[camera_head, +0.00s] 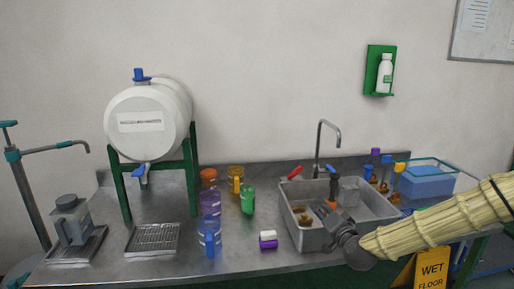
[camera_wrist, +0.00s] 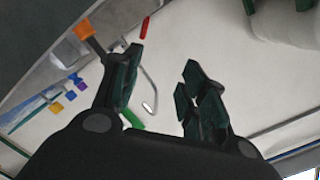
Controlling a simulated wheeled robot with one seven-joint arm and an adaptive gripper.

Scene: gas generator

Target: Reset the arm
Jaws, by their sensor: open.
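My gripper (camera_head: 338,222) is over the front of the sink at the end of my arm, which reaches in from the right. In the wrist view its two dark green fingers (camera_wrist: 162,88) stand apart, and nothing is held between them. The sink's curved metal tap shows beyond the fingers in that view, and a red piece shows above them. An orange-tipped item (camera_wrist: 84,32) appears beside the left finger; I cannot tell whether it touches.
The metal sink (camera_head: 295,232) is under my gripper. Left of it stand a green cup (camera_head: 247,199), purple and blue containers (camera_head: 210,205) and a white tank (camera_head: 150,118). A blue-filled tub (camera_head: 427,182) is at right, near my arm. A yellow wet-floor sign (camera_head: 432,268) stands below.

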